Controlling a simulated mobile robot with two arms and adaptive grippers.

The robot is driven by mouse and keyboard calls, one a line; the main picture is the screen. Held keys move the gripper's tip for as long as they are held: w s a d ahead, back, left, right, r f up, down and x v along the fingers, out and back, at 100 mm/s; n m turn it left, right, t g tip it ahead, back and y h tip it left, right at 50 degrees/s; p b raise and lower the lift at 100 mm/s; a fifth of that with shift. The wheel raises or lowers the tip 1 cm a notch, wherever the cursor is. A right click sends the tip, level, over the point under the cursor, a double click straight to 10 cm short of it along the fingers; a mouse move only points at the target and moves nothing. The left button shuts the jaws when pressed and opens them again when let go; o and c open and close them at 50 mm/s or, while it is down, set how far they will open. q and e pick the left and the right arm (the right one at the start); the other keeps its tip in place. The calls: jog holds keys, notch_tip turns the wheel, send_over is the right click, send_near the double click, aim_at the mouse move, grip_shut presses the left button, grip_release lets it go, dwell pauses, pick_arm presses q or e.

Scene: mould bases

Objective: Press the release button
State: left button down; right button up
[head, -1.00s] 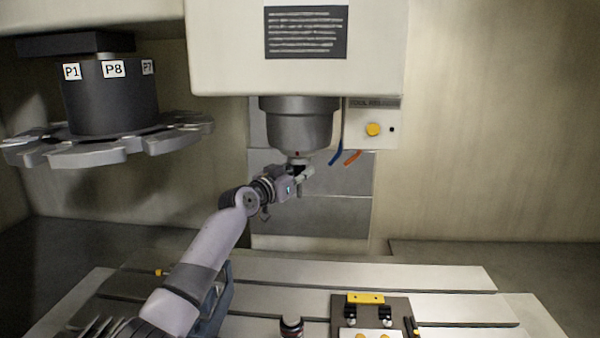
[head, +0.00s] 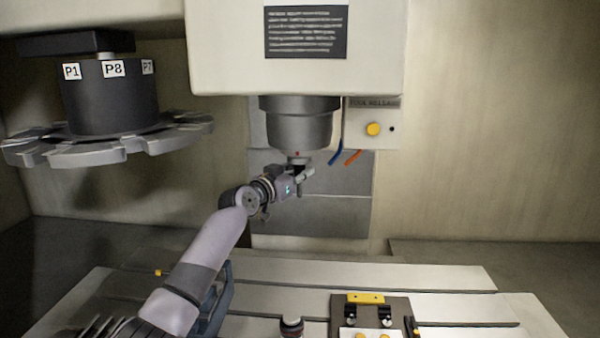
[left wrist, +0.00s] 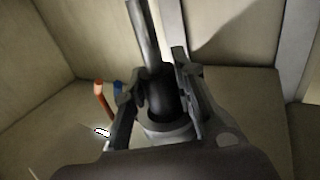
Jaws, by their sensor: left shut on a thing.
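The release button (head: 373,129) is a round yellow knob on the pale tool release panel, right of the spindle (head: 297,122). My left gripper (head: 299,177) is just below the spindle nose, down and left of the button and apart from it. In the left wrist view, the gripper's fingers (left wrist: 158,95) are shut on a dark tool holder (left wrist: 160,97) with a long grey shank (left wrist: 143,35). I cannot tell whether the holder's upper end is seated in the spindle. My right gripper is not in view.
A tool carousel (head: 110,150) hangs at the left, with labels P1, P8 and P7 above it. A blue nozzle (head: 335,154) and an orange nozzle (head: 353,157) hang below the panel. A fixture plate (head: 340,310) and a small upright holder (head: 291,328) are on the slotted table (head: 440,275).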

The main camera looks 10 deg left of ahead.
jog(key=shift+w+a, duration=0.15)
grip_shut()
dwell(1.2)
